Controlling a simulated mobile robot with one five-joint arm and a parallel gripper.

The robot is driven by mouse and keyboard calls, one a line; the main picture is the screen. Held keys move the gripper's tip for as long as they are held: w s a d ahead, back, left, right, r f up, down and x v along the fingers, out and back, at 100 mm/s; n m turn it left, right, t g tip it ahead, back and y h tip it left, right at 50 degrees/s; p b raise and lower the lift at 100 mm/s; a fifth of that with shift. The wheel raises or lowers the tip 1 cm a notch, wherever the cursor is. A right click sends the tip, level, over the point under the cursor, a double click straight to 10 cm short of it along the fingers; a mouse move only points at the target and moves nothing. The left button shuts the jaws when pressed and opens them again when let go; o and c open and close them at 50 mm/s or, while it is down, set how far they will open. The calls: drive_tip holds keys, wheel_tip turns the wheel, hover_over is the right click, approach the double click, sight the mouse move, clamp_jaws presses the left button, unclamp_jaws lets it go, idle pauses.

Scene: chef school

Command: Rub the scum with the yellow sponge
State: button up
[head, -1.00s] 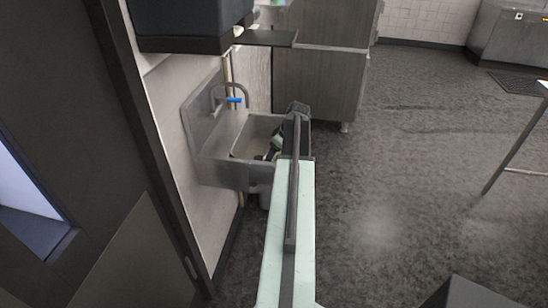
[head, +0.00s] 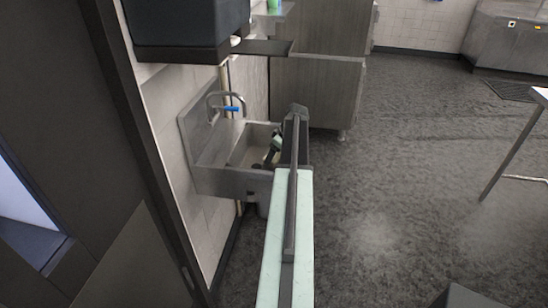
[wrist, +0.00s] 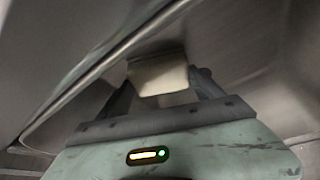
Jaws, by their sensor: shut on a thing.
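The sponge (wrist: 158,76) shows pale cream-yellow in the wrist view, held between the two dark fingers of my gripper (wrist: 160,88). My gripper is shut on it, inside the metal sink (head: 228,184). In the head view my gripper (head: 266,163) reaches down into the basin, and my arm hides the basin's right part. The sponge cannot be made out there. I cannot make out any scum in either view. Whether the sponge touches the basin surface is unclear.
A curved faucet with a blue handle (head: 231,109) rises at the back of the sink. A dark box (head: 188,35) hangs on the wall above. A metal cabinet (head: 318,90) stands behind the sink. Open floor (head: 400,180) lies to the right.

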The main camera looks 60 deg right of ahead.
drive_tip(key=shift+w+d, duration=0.25)
drive_tip(key=shift+d, duration=0.5)
drive_tip(key=shift+a, duration=0.1)
wheel_tip(320, 180, up, 6)
drive_tip(key=p, duration=0.6)
wheel_tip(320, 180, up, 3)
drive_tip(key=p, duration=0.3)
